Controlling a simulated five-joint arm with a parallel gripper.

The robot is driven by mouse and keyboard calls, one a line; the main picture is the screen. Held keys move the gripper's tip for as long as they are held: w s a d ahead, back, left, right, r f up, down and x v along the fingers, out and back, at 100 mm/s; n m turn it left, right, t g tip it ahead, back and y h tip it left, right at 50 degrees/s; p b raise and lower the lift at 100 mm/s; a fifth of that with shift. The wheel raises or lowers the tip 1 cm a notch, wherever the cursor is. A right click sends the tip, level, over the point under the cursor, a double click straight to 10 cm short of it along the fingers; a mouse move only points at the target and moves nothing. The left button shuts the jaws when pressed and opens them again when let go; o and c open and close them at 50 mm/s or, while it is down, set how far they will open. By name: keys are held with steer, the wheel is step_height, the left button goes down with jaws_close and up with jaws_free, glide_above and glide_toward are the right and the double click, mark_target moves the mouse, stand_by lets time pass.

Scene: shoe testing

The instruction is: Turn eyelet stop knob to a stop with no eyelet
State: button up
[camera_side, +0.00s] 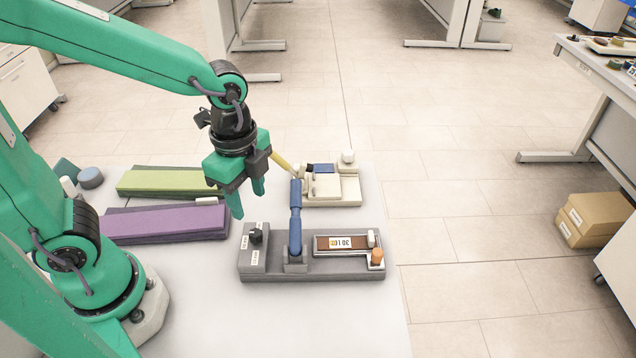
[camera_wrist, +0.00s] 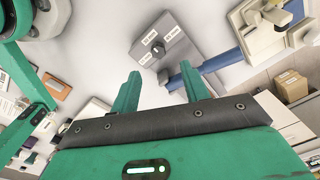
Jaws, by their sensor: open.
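The eyelet stop knob (camera_side: 256,236) is a small black knob on the left end of a grey fixture (camera_side: 275,271). Small white labels with dark print sit beside it.
A blue lever (camera_side: 295,215) stands upright on the grey fixture, just right of the knob. A brown strip (camera_side: 341,244) and an orange knob (camera_side: 377,256) are on its right side. A cream fixture (camera_side: 335,190) stands behind. Purple (camera_side: 165,222) and green (camera_side: 160,181) blocks lie left.

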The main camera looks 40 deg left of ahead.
mark_target(256, 232)
steer(key=shift+d+f+m, duration=0.3)
steer(key=shift+f+m, duration=0.05)
steer(key=shift+m, duration=0.05)
steer(key=shift+f, duration=0.1)
steer(key=shift+f, duration=3.8)
steer(key=shift+c, duration=0.5)
steer(key=c, duration=0.9)
